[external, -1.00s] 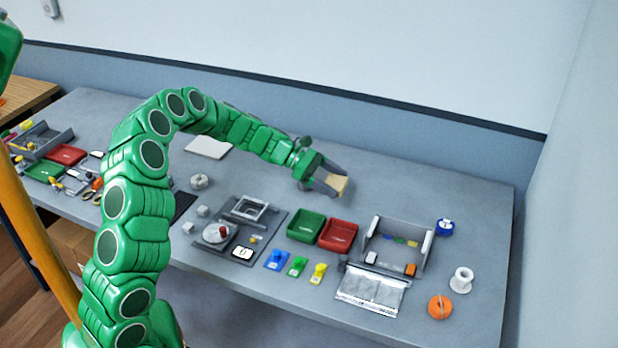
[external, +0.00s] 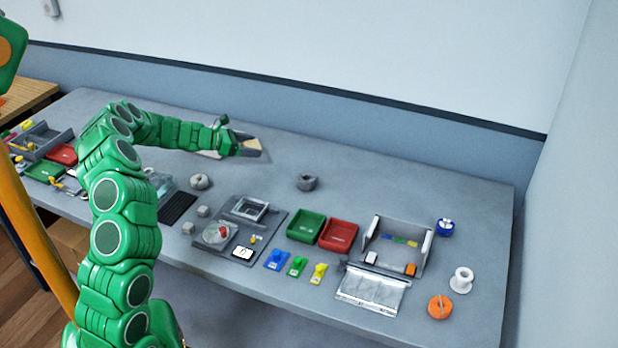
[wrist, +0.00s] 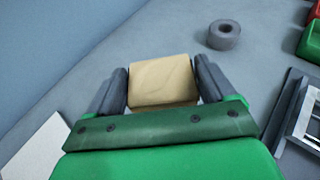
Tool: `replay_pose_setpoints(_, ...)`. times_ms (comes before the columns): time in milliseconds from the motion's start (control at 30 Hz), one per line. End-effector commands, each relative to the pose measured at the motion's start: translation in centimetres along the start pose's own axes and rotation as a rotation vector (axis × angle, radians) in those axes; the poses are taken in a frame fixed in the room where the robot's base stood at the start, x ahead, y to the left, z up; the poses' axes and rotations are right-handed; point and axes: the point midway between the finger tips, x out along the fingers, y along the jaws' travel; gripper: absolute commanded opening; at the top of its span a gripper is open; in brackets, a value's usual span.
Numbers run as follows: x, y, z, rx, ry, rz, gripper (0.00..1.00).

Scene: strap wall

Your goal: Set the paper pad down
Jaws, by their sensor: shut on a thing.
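My gripper (external: 254,149) is shut on the paper pad (wrist: 163,81), a tan rectangular slab with faint streaks, held between its two grey fingers. In the external view the pad (external: 251,143) shows at the fingertips, over the back part of the grey table. I cannot tell exactly how high it is above the surface. A flat white panel (wrist: 35,150) lies on the table at lower left in the wrist view; my arm covers most of it in the external view.
A grey ring (external: 307,183) stands on the table right of my gripper; it also shows in the wrist view (wrist: 224,36). Green (external: 306,226) and red (external: 338,233) trays sit farther right. The wall (external: 330,110) is close behind. The table around the grey ring is clear.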

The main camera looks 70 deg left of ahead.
Motion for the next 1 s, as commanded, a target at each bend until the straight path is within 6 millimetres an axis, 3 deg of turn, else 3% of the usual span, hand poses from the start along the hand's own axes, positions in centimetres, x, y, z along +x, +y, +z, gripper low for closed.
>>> replay_pose_setpoints(233,-1.2,1.6,-1.4,-0.018,0.003,0.040,0.55)
replay_pose_setpoints(1000,1.6,1.6,-8.2,-0.017,0.002,0.040,0.55)
